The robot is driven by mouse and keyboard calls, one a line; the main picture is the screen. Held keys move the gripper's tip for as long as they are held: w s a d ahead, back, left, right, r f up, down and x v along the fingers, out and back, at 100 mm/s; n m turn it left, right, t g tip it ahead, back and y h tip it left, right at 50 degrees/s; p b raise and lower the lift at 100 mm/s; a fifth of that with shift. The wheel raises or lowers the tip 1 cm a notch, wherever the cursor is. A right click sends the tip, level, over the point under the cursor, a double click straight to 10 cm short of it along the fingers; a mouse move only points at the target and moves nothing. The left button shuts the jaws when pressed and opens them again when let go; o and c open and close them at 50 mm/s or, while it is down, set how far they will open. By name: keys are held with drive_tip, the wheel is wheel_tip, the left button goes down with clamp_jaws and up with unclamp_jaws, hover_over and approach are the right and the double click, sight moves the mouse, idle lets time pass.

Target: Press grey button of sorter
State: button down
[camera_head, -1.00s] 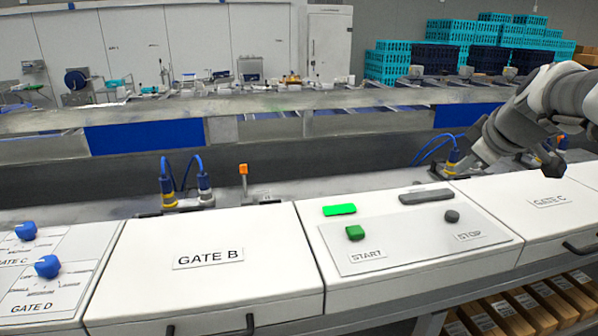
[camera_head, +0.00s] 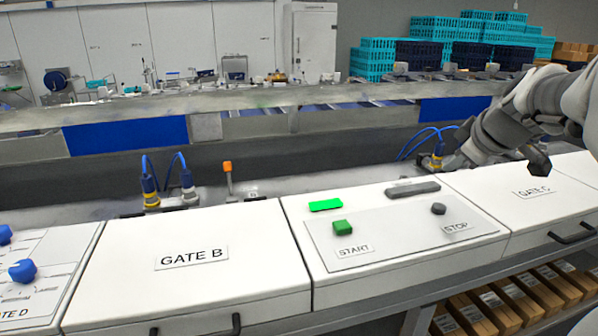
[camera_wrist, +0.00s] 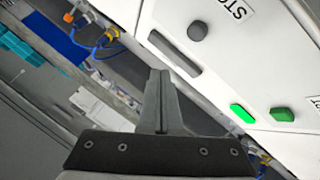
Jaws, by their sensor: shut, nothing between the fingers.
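The grey button (camera_head: 438,208) is a small round knob above the STOP label (camera_head: 456,227) on the sorter's sloped white control panel (camera_head: 400,245). It also shows in the wrist view (camera_wrist: 198,32), near the top, beside a long grey bar (camera_wrist: 174,53). A green START button (camera_head: 342,228) sits to its left in the head view. My gripper (camera_head: 541,166) is at the right, up and right of the grey button and apart from it. In the wrist view my gripper's fingers (camera_wrist: 158,78) are together and empty, with the button beyond and to the right of their tips.
A lit green rectangle (camera_head: 325,205) and a dark grey bar (camera_head: 413,189) lie along the panel's upper part. The GATE B cover (camera_head: 180,285) is left, the GATE C cover (camera_head: 540,205) right. Connectors with blue cables (camera_head: 437,155) and an orange-tipped post (camera_head: 227,175) stand behind.

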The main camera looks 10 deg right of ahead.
drive_tip(key=b, duration=0.3)
hover_over(443, 209)
wheel_tip(443, 209, down, 5)
drive_tip(key=shift+f, duration=0.15)
drive_tip(key=shift+f+b, duration=0.5)
drive_tip(key=shift+b, duration=0.2)
drive_tip(key=shift+f, duration=0.1)
idle(1.1)
drive_tip(key=shift+f+b, duration=0.35)
drive_tip(key=shift+b, duration=0.4)
drive_tip(key=shift+f+b, duration=0.45)
drive_tip(key=shift+b, duration=0.2)
idle(0.4)
drive_tip(key=shift+r, duration=0.15)
idle(0.3)
drive_tip(key=shift+r+p, duration=0.35)
drive_tip(key=shift+r, duration=0.4)
drive_tip(key=shift+r, duration=0.1)
